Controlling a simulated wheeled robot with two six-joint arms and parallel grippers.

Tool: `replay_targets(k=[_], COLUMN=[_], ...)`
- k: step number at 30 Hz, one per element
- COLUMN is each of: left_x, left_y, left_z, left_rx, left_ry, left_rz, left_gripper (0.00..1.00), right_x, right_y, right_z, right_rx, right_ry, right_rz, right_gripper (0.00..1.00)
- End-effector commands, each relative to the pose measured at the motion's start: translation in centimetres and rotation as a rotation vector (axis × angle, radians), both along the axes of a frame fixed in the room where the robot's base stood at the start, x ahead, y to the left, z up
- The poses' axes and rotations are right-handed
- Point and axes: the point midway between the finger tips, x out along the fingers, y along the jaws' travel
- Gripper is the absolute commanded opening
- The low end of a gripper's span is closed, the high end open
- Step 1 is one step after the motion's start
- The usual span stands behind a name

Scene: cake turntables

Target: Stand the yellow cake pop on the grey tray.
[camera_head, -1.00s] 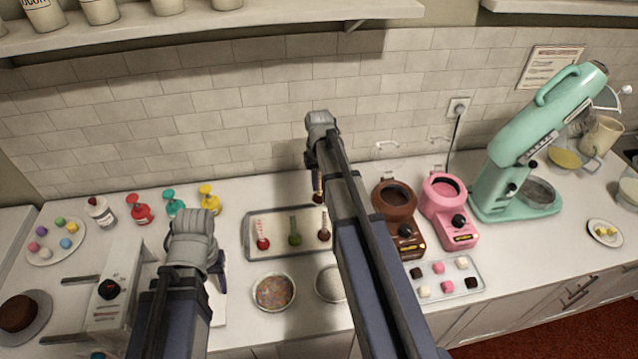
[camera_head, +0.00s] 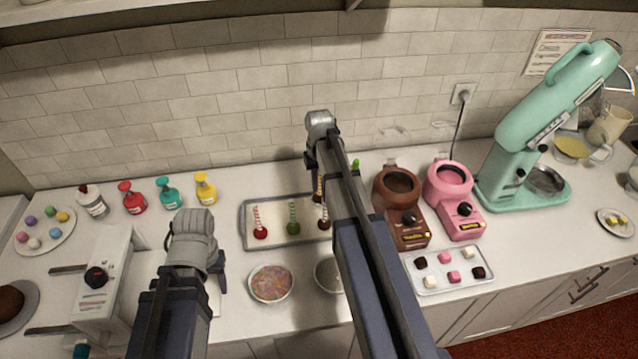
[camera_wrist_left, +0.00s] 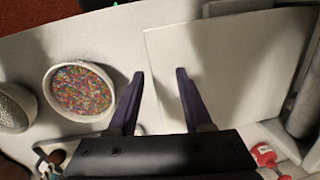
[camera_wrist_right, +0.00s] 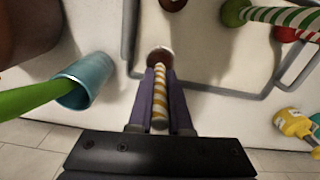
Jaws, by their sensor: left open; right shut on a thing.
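My right gripper (camera_wrist_right: 160,95) is shut on the yellow cake pop's yellow-and-white striped stick (camera_wrist_right: 159,105). Its head (camera_wrist_right: 160,57) looks dark brown and points away from the fingers. In the right wrist view the head appears within the tray outline near a corner; I cannot tell whether it touches. The grey tray (camera_head: 246,225) holds a red pop (camera_head: 260,232), a green pop (camera_head: 293,228) and a brown pop (camera_head: 323,223), standing with sticks up. In the head view my right arm covers the tray's right end. My left gripper (camera_wrist_left: 160,85) is open and empty over the counter.
A blue cup (camera_wrist_right: 88,78) with a green handle in it stands beside the tray. The brown melter (camera_head: 402,210) and pink melter (camera_head: 455,200) are to the right. A sprinkle bowl (camera_head: 270,283) and another bowl sit in front. Squeeze bottles (camera_head: 168,193) stand left.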

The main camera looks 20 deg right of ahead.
Motion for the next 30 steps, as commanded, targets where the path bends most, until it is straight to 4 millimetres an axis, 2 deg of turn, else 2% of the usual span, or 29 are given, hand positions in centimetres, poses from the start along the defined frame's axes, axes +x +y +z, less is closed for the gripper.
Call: replay_targets(k=[8,20,26,27,30], left_x=[0.0,0.0,0.0,0.0,0.0], left_y=[0.0,0.0,0.0,0.0,0.0], left_z=[-0.2,-1.5,-1.2,-1.2,-1.2], left_rx=[0.000,0.000,0.000,0.000,0.000], left_ry=[0.000,0.000,0.000,0.000,0.000], left_rz=[0.000,0.000,0.000,0.000,0.000], left_gripper=[0.50,0.50,0.50,0.50,0.50], right_x=[0.0,0.0,0.0,0.0,0.0], right_y=[0.0,0.0,0.0,0.0,0.0], right_z=[-0.2,-1.5,-1.2,-1.2,-1.2], right_rx=[0.000,0.000,0.000,0.000,0.000], right_ry=[0.000,0.000,0.000,0.000,0.000], right_rz=[0.000,0.000,0.000,0.000,0.000], right_gripper=[0.00,0.00,0.00,0.22,0.33])
